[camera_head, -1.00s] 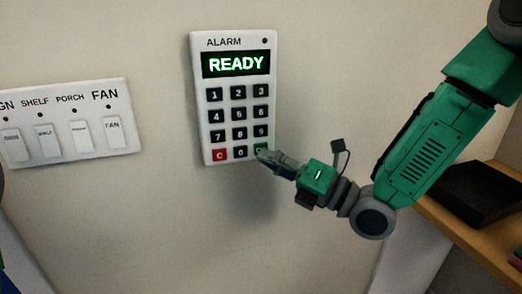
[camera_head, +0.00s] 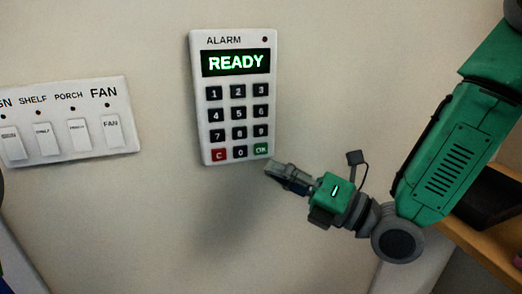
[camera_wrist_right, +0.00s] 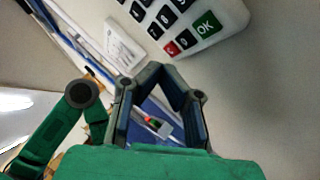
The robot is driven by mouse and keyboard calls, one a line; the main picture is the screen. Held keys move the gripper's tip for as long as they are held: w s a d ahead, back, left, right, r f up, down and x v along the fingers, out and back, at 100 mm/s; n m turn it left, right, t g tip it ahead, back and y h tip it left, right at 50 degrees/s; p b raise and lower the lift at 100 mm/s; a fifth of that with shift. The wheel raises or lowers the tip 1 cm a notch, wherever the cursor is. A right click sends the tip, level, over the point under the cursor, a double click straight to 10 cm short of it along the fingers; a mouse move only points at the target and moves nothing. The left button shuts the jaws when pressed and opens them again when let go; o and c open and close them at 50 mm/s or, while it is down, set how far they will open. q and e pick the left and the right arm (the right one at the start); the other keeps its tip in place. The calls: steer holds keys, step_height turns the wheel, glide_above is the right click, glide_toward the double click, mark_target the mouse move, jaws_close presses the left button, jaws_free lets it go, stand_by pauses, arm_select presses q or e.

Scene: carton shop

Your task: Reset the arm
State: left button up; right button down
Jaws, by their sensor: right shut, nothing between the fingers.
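My right gripper (camera_head: 270,167) is shut and empty, just below and to the right of the keypad's green OK key (camera_head: 261,149) in the head view. The white alarm keypad (camera_head: 200,120) is on the wall, and its screen (camera_head: 236,63) reads READY. In the right wrist view, the gripper (camera_wrist_right: 155,70) points up toward the keypad (camera_wrist_right: 236,15), with the OK key (camera_wrist_right: 207,25) above and to its right. A gap shows between the fingertips and the keypad. My left gripper is not seen in the head view.
A white switch panel (camera_head: 70,90) with several rocker switches, one labelled FAN, is on the wall at the left. A wooden shelf (camera_head: 470,245) with a dark box (camera_head: 488,205) is at the lower right. The wall below the keypad is clear.

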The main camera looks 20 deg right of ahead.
steer(key=s+d+f+m+g+h, duration=0.2)
steer(key=s+f+m+g+h, duration=0.15)
steer(key=f+m, duration=0.7)
steer(key=s+d+f+m+g+h, duration=0.2)
steer(key=f+m+h, duration=0.35)
steer(key=f, duration=1.05)
steer(key=s+d+f+m+g+h, duration=0.3)
steer(key=s+f+m, duration=0.4)
steer(key=s, duration=0.3)
steer(key=s+d+f+m+g+h, duration=0.2)
steer(key=s+d+f+m+g, duration=0.3)
steer(key=s+m, duration=0.5)
steer(key=shift+s+d+f+h, duration=0.25)
steer(key=shift+d+f+h, duration=0.15)
steer(key=shift+d+f, duration=0.45)
steer(key=shift+w, duration=0.15)
stand_by(0.5)
